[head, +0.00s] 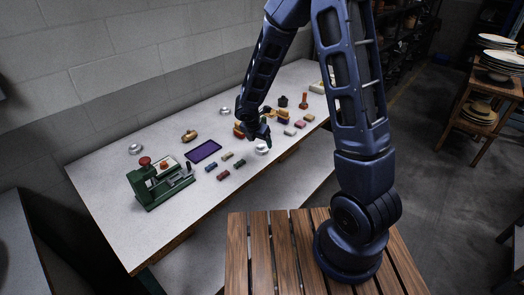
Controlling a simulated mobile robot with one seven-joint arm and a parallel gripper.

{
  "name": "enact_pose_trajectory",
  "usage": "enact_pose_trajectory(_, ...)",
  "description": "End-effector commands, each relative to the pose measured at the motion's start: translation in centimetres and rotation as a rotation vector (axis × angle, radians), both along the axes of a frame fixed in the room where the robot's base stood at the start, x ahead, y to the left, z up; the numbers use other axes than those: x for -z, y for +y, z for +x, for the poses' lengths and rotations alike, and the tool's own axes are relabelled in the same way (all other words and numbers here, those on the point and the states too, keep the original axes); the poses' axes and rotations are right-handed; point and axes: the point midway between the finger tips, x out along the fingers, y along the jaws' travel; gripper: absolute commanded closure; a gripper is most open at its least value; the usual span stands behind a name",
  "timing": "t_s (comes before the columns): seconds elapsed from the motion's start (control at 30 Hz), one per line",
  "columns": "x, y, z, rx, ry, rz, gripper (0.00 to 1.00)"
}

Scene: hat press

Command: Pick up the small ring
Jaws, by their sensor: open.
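Several small pale, silvery round things lie on the white workbench (110,178). One pale round piece (262,149) is right below my gripper (256,141), near the bench's front edge. Another silvery round piece (135,149) lies at the far left, and a third (225,110) is at the back. At this size I cannot tell which of them is the small ring. My gripper is open, points down and looks empty. The fingertips are close to the piece below them, but I cannot tell whether they touch it.
A green press (160,183) with a red knob stands at the bench's left. A purple tray (203,151), a brass piece (189,136) and several small coloured blocks lie near the middle. More small items sit behind and right of my gripper. A wooden stand (488,100) with hats and plates is at right.

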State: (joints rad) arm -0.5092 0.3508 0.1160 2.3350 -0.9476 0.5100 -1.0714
Motion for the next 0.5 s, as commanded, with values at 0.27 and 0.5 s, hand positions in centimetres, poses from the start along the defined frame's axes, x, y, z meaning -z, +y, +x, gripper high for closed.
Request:
enact_pose_trajectory(0.27, 1.7, -0.3, 0.6, 0.001, 0.002, -0.001, 0.23)
enact_pose_trajectory(0.5, 4.2, -0.8, 1.7, 0.001, 0.001, 0.0, 0.23)
